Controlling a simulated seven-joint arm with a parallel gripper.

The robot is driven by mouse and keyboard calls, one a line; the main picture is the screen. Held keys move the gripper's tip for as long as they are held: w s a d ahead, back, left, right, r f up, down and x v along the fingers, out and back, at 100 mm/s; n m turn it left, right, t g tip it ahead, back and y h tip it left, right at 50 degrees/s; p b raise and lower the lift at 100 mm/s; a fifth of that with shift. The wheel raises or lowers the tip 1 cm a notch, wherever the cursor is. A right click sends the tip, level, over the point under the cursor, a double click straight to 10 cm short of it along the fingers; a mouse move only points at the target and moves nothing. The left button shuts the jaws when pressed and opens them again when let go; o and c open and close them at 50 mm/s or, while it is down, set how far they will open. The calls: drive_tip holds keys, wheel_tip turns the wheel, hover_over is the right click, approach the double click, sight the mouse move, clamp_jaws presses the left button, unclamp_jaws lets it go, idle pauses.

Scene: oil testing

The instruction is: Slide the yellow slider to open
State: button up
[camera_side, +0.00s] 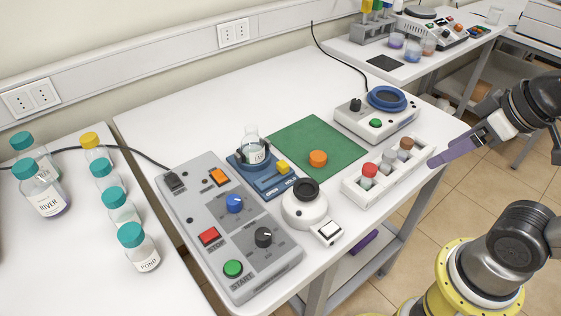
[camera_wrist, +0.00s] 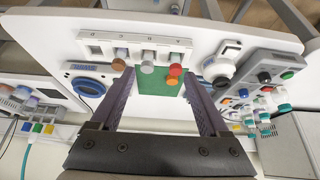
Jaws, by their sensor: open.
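The yellow slider (camera_side: 282,167) sits on a small blue base (camera_side: 277,184) marked with OPEN and HOLD-like lettering, at the middle of the white table. A clear glass bottle (camera_side: 252,148) with a label stands in the dark clamp on the back part of this base. My gripper (camera_side: 457,150) is at the right, out past the table's right edge and well away from the slider. In the wrist view its two purple fingers (camera_wrist: 160,105) are wide apart with nothing between them. I cannot make out the slider clearly in the wrist view.
A grey control box (camera_side: 270,255) with coloured buttons and knobs lies left of the slider. A white round device (camera_side: 304,212), a green mat (camera_side: 333,143) with an orange knob, and a white vial rack (camera_side: 351,189) lie between the slider and my gripper.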

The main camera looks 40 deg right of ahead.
idle(0.3)
drive_tip(key=shift+c, duration=1)
drive_tip(key=shift+s, duration=0.2)
drive_tip(key=shift+c, duration=0.9)
drive_tip(key=w+a+r+m, duration=0.1)
drive_tip(key=w+r+m, duration=0.1)
drive_tip(key=w+r, duration=0.45)
drive_tip(key=n+g, duration=0.2)
drive_tip(key=g, duration=0.4)
hover_over(283, 163)
wheel_tip(283, 163, down, 7)
wheel_tip(283, 163, down, 13)
drive_tip(key=shift+r, duration=0.2)
